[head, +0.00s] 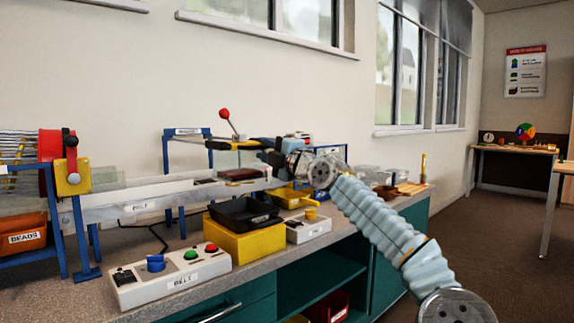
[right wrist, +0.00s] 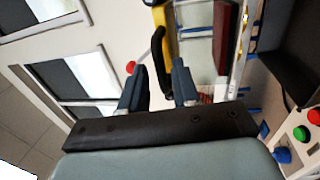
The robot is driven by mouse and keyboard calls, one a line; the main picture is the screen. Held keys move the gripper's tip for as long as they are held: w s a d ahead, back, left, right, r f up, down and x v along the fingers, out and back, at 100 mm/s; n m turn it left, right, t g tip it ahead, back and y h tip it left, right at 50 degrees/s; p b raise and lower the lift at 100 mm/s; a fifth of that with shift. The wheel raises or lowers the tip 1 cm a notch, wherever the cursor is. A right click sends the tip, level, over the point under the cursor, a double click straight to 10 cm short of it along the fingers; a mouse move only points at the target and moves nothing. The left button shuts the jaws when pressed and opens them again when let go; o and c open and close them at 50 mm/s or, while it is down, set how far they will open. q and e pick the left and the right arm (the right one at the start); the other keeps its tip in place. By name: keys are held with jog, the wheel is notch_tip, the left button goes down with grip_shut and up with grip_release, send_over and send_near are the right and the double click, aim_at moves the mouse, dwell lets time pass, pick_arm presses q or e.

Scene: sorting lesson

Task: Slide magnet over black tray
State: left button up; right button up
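The black tray (head: 243,213) sits on a yellow block on the bench; a dark corner at the right of the right wrist view (right wrist: 300,60) looks like it. A yellow-and-black piece (head: 228,144), seemingly the magnet's overhead part, is above the conveyor, behind and above the tray. Its black loop (right wrist: 164,65) reaches toward the space between my right fingers. My right gripper (head: 264,145) is at its right end, fingers apart (right wrist: 158,82); contact is unclear. A dark red block (head: 241,174) is below. My left gripper is out of view.
A lever with a red knob (head: 224,114) rises beside the piece. A white button box marked BELT (head: 172,277) is at the front left, another box (head: 308,229) right of the tray. Blue stands (head: 187,140) hold the conveyor.

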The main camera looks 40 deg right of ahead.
jog(key=s+f+b, duration=0.2)
jog(key=s+b, duration=0.5)
jog(key=s, duration=0.4)
jog(key=shift+s+d, duration=0.2)
jog(key=shift+d, duration=0.2)
jog(key=shift+f, duration=0.1)
